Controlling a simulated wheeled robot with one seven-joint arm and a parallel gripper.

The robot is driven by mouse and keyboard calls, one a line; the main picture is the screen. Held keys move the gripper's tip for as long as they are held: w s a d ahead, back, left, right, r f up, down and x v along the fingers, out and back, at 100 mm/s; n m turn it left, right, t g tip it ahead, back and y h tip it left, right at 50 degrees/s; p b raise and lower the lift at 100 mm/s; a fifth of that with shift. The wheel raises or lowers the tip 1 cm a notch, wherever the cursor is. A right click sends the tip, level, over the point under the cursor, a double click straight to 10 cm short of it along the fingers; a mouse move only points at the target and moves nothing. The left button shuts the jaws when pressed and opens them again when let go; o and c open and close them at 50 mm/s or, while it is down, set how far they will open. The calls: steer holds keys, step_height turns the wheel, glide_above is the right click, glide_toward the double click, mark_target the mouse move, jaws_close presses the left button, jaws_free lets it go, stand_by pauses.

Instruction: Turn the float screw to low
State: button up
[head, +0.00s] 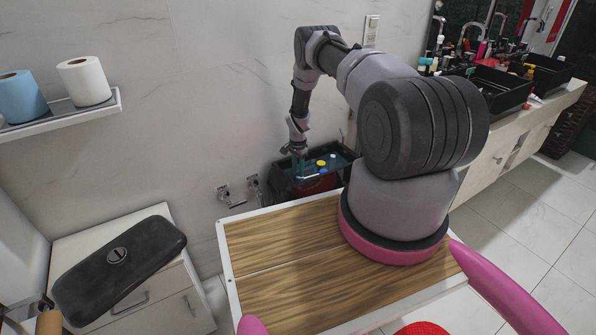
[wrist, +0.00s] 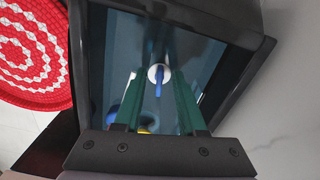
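The open dark cistern (wrist: 86,50) stands against the wall, and it also shows in the head view (head: 345,152). Inside it, a white round cap with a blue pin (wrist: 158,76) shows between my gripper's green fingers in the wrist view; it looks like the float screw, but I cannot tell its setting. A yellow part (wrist: 146,128) and a blue part (wrist: 113,113) are partly hidden near the finger bases. My gripper (wrist: 160,82) is open and points down into the cistern. I cannot tell whether the fingers touch the cap.
A dark lid with a round button (head: 118,255) lies on a low white cabinet (head: 160,300) at left. A wall shelf (head: 60,114) holds two paper rolls. A red and white round mat (wrist: 35,50) lies beside the cistern. Sinks (head: 495,90) stand at right.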

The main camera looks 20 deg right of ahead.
steer(key=shift+f, duration=0.25)
jaws_close()
